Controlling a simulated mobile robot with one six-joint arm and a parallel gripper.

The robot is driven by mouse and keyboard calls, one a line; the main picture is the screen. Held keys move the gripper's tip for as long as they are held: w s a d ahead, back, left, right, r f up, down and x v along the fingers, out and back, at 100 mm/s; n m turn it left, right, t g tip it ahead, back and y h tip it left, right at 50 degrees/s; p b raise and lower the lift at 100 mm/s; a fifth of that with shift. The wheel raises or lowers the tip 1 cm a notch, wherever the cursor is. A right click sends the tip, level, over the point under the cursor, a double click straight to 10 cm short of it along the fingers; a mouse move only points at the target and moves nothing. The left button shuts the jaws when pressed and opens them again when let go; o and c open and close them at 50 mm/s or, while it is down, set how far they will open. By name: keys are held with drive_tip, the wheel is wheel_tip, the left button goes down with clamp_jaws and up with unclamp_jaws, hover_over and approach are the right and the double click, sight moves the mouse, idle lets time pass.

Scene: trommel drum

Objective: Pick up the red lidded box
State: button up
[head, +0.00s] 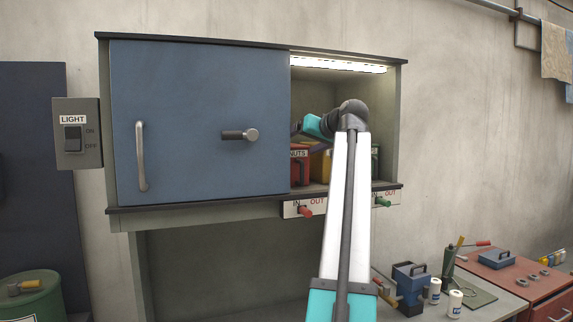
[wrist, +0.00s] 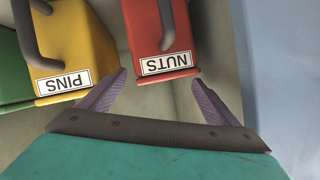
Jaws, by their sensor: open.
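In the head view the red box (head: 300,170) stands in the open right part of the cabinet, partly hidden by the blue door's edge and my arm.
A yellow box (wrist: 75,40) labelled PINS and a green box (wrist: 15,70) stand beside it. The blue sliding door (head: 200,125) covers the cabinet's left part. A red knob (head: 306,211) and a green knob (head: 383,202) sit below the shelf.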

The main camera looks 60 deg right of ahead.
drive_tip(key=shift+p+x, duration=1.25)
drive_tip(key=shift+x, duration=0.1)
drive_tip(key=shift+p+x, duration=0.45)
drive_tip(key=shift+x, duration=0.75)
drive_tip(key=shift+s+r, duration=0.1)
drive_tip(key=shift+r, duration=0.05)
drive_tip(key=c, duration=1.6)
